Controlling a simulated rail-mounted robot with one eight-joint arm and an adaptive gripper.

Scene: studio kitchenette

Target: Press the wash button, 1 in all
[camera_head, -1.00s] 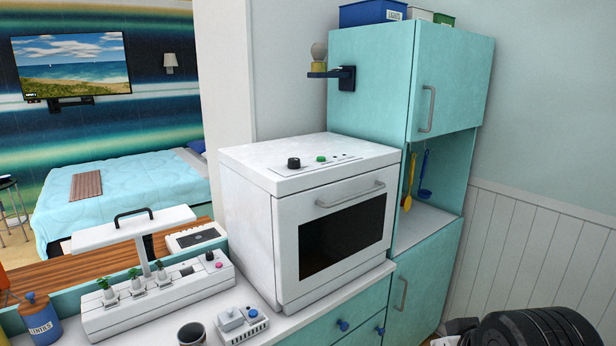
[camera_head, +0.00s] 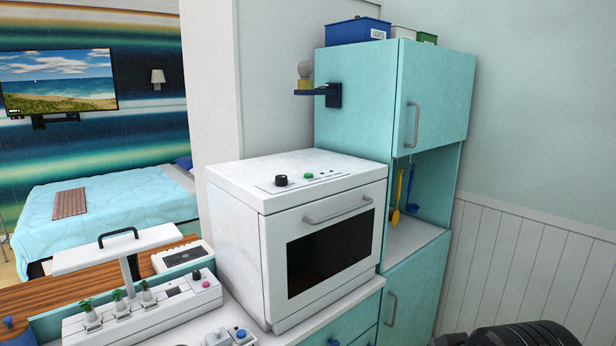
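A white box-shaped appliance (camera_head: 233,222) with a dark front window and a grey bar handle stands on the counter. Its front door looks shut. On its top panel are a black knob (camera_head: 281,180), a green button (camera_head: 308,176) and small dark marks. I cannot read any label, so I cannot tell for sure which button is the wash button. My gripper does not show. Only a black ribbed part, probably of my arm, shows at the bottom right, well apart from the appliance.
A white planter unit (camera_head: 130,327) with a pink button stands left of the appliance. A small device with a blue knob (camera_head: 240,333) sits in front. A tall teal cabinet (camera_head: 352,130) with an open niche holding utensils stands right. The space above the appliance looks clear.

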